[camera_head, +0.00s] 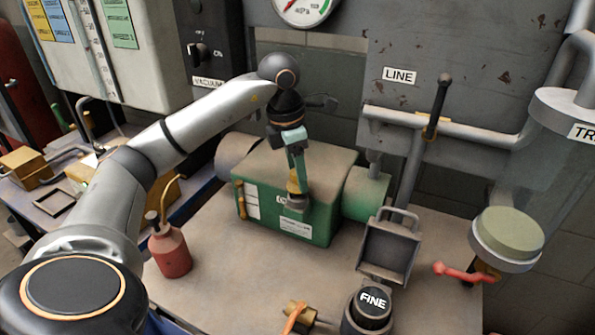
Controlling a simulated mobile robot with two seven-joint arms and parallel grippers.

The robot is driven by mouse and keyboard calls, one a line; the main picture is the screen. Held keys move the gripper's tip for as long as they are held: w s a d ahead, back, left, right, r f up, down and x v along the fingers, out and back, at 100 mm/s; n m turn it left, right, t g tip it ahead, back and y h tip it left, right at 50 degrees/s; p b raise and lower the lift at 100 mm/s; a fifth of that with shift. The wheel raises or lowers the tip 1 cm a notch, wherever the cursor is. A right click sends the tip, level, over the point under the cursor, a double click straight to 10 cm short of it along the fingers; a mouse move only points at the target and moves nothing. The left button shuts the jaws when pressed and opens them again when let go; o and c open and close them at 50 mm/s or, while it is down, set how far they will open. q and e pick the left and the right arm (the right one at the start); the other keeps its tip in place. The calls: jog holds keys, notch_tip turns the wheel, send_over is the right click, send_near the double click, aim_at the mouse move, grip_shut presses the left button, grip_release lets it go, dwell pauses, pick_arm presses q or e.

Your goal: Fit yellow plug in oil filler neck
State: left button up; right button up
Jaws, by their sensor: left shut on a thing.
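The green pump (320,230) with a tan, dusty top stands on the bench in the middle of the view. My left gripper (297,172) points down in front of the pump's front face, with its teal fingers shut on the yellow plug (294,185). The fingers hide part of the plug. The grey oil filler neck (297,204) juts from the pump's front, directly below the plug. The plug looks to be at the mouth of the neck; I cannot tell whether it is seated or just above. My right gripper is not in view.
A red oil can (170,250) stands left of the pump on the bench (225,290). An open grey box (388,247), a round "FINE" part (372,303) and a brass fitting (298,315) sit in front. A glass trap (520,190) and pipes (465,135) stand at right.

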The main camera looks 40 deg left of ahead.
pick_arm(q)
jog(key=shift+f+b, duration=0.6)
jog(key=shift+f, duration=0.25)
dwell(0.3)
jog(key=o, duration=1.4)
jog(key=shift+o, duration=0.2)
jog(key=r, duration=0.5)
jog(key=s+r, duration=0.1)
jog(key=r, duration=0.2)
jog(key=shift+a+r+p, duration=0.15)
jog(key=shift+a+p, duration=0.15)
jog(key=shift+p, duration=0.1)
jog(key=r, duration=0.1)
jog(key=r+p, duration=0.2)
jog(key=r, duration=0.1)
jog(key=shift+s+a, duration=0.15)
jog(key=shift+s, duration=0.2)
